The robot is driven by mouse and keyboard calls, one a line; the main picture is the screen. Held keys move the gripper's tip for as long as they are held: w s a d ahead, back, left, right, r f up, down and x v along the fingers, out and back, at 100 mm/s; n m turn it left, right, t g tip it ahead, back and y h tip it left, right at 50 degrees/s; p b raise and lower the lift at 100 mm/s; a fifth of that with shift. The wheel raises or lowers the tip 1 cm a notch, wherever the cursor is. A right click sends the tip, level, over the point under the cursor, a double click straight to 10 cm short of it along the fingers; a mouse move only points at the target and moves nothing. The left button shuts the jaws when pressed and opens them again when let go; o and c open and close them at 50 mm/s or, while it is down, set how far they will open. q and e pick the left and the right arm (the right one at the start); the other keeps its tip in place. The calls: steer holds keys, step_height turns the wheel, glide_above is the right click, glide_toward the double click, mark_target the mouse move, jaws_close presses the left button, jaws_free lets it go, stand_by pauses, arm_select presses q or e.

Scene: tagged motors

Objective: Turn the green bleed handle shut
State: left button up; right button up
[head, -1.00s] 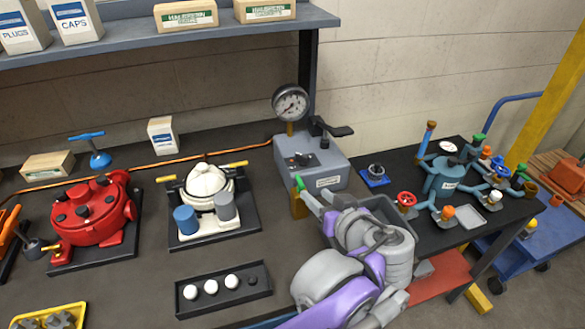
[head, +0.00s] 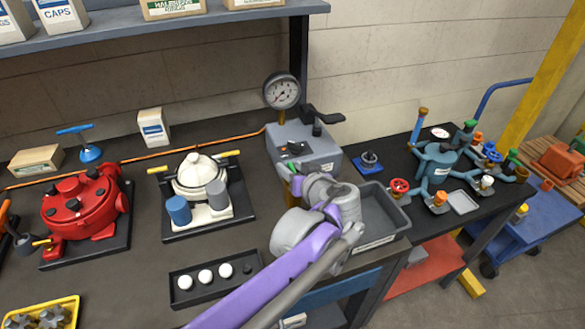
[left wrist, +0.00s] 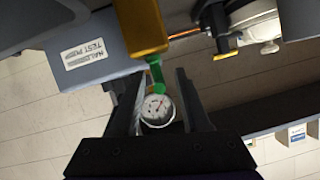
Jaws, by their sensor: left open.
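The grey test pump (head: 318,150) stands at the back of the bench with its round gauge (head: 282,91) on top. Its brass block (head: 297,187) shows at the front corner, partly behind my left arm. In the left wrist view the green bleed handle (left wrist: 156,75) sticks out from the brass block (left wrist: 140,25). My left gripper (left wrist: 155,92) is open, with a finger on each side of the handle's end. I cannot tell whether either finger touches it. My right gripper is not in view.
A grey tray (head: 385,212) sits right of my left arm. A white-topped motor (head: 200,178) and a red motor (head: 82,208) stand on the left. A black strip with white balls (head: 182,291) lies in front. Blue fittings (head: 437,163) stand on the right table.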

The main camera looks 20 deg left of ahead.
arm_select(q)
jaws_close()
steer(key=shift+m+h, duration=0.3)
steer(key=shift+a+r+m+t+h+p, duration=0.1)
steer(key=shift+r+m+t+h+p, duration=0.05)
steer(key=shift+m+t+h+p, duration=1)
steer(key=shift+m+t+h, duration=0.05)
steer(key=shift+m+h, duration=1.4)
steer(key=shift+h, duration=0.2)
steer(key=shift+m+t+h+b, duration=0.3)
steer(key=shift+m+h+b, duration=0.5)
steer(key=shift+h+b, duration=0.2)
